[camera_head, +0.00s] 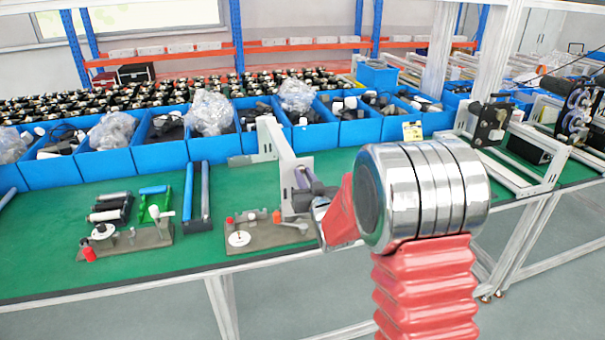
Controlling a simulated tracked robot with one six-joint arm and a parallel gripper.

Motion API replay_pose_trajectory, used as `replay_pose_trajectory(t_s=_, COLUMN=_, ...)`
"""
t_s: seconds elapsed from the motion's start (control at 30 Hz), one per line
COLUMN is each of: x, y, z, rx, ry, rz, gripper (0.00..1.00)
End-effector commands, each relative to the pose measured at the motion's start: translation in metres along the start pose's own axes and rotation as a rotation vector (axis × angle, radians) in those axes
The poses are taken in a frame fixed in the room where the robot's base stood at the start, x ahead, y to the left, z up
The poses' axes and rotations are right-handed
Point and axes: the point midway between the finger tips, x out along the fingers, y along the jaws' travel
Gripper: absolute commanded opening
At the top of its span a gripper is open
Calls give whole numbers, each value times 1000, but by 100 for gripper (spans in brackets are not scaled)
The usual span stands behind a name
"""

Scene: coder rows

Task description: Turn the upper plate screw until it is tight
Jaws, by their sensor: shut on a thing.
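An upright light-grey plate (277,150) stands on the green bench near the middle of the camera_head view. My gripper (300,183), with dark fingers, is at the right face of this plate, near its lower half. It is shut at the plate face, where the upper plate screw would sit. The screw itself is too small and too covered by the fingers to make out. How far the screw is turned in cannot be seen. My red and silver arm covers the area to the right of the gripper.
A fixture base (265,238) with a white disc lies just below the gripper. A similar base (125,242) lies further left. Blue bins (160,158) line the back of the bench. Black rollers (490,120) on a frame stand at right.

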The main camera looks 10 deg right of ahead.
Motion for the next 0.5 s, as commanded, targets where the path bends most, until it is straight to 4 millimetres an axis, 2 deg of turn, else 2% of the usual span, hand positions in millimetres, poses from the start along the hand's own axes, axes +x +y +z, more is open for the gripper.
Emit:
replay_pose_trajectory(t_s=0.3, x=0, y=-1, z=0, rx=246, ry=0, rz=-1, gripper=0)
replay_pose_trajectory(t_s=0.5, x=1, y=-1, z=0, rx=350, ry=0, rz=-1, gripper=0)
